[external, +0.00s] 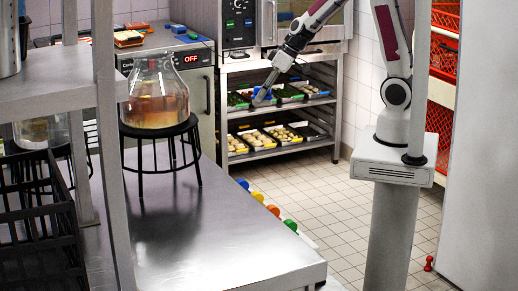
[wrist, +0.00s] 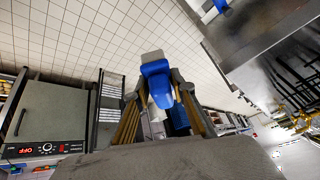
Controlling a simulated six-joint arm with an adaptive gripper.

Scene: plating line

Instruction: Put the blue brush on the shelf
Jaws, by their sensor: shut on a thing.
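My gripper (external: 266,90) is in front of the rack below the oven, level with its upper trays. It is shut on the blue brush (wrist: 157,82). In the wrist view the brush stands out between the fingertips (wrist: 158,92), with a pale grey end pointing away. In the external view the brush shows as a small blue patch (external: 261,95), partly covered by the gripper. A steel shelf (external: 45,95) stands at the left of the external view; the rack (external: 337,110) also has shelf levels. I cannot tell which one the task names.
Trays of food (external: 262,140) fill the rack. A glass jar (external: 155,95) stands on a black stand on the steel table (external: 190,235). Several coloured items (external: 273,210) line the table's edge. A black crate (external: 40,225) is at left. The tiled floor (external: 320,215) is mostly clear.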

